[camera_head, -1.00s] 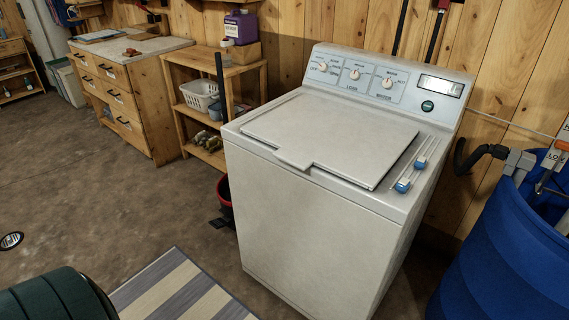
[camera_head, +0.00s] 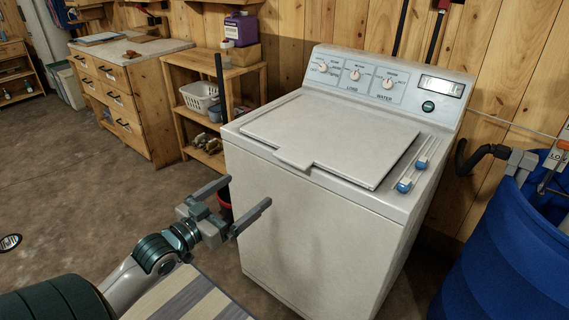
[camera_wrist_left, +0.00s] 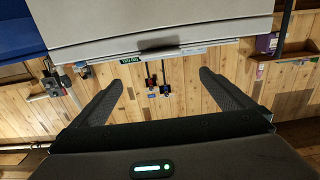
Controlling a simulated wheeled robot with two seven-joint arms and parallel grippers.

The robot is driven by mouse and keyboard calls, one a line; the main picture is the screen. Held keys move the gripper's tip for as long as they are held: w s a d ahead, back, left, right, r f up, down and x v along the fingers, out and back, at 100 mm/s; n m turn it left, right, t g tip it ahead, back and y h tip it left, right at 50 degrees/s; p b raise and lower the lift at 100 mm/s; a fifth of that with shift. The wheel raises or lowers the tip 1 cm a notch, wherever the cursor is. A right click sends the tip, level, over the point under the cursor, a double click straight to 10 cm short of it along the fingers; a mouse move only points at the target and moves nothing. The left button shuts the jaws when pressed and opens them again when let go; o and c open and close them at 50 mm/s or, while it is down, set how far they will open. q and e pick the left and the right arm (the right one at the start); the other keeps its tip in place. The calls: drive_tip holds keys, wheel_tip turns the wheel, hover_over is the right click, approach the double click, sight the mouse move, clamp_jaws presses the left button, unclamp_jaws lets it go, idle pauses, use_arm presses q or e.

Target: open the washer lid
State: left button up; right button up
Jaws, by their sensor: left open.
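The white washer (camera_head: 310,225) stands against the plank wall. Its lid (camera_head: 330,135) lies shut and flat on top, with a tab (camera_head: 295,158) sticking out at the front edge. My left gripper (camera_head: 250,200) is open and empty in front of the washer's left front side, lower than the lid. In the left wrist view, my two fingers (camera_wrist_left: 160,95) are spread apart with nothing between them, and part of the washer (camera_wrist_left: 150,30) fills the top of the picture. My right gripper is not in view.
A blue barrel (camera_head: 500,255) stands to the right of the washer. A wooden shelf (camera_head: 205,105) and a drawer cabinet (camera_head: 125,95) are to the left. Open floor is at left.

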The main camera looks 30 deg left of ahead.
use_arm(q)
drive_tip(key=shift+w, duration=0.1)
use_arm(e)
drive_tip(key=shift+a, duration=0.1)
use_arm(q)
drive_tip(key=p, duration=0.2)
approach(288, 161)
drive_tip(key=w, duration=0.7)
drive_tip(key=shift+w+d+r, duration=0.1)
drive_tip(key=shift+w+d, duration=0.2)
drive_tip(key=shift+w, duration=0.5)
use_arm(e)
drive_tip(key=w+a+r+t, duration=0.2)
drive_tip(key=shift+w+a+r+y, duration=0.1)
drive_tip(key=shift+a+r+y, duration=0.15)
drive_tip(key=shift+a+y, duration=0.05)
